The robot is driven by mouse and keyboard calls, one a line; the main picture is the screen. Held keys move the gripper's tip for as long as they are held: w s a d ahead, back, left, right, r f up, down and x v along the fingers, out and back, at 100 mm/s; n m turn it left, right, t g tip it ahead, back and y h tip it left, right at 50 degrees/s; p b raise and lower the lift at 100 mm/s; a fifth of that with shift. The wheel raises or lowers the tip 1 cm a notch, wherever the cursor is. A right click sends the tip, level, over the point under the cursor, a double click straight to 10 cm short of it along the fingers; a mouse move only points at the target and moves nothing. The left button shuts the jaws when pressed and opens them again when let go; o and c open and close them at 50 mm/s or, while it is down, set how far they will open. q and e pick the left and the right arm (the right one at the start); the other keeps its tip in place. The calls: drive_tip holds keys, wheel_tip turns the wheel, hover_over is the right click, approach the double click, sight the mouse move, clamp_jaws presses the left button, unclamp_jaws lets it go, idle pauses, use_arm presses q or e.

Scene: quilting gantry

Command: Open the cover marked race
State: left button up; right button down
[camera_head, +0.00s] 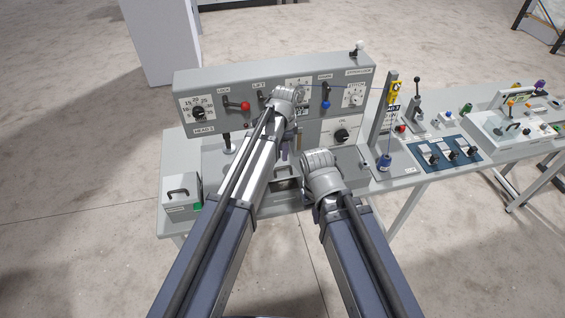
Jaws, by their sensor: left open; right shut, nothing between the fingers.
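No label reading "race" is legible in the head view. My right gripper (309,200) is shut and empty, lower and nearer, over the bench's front middle.
The upright grey panel (215,76) carries dials, a red-knobbed lever (245,105) and a blue-knobbed lever (326,104). A post (385,120) with a yellow part stands to the right. Farther right are a blue switch plate (445,152) and a pale handled box (492,128).

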sight(283, 167)
use_arm(q)
drive_tip(key=f+b, duration=0.7)
drive_tip(key=shift+w+a+f, duration=0.1)
drive_tip(key=shift+w+f, duration=0.2)
drive_tip(key=shift+f, duration=0.1)
drive_tip(key=shift+r, duration=0.1)
clamp_jaws()
drive_tip(key=shift+w, duration=0.1)
idle(1.0)
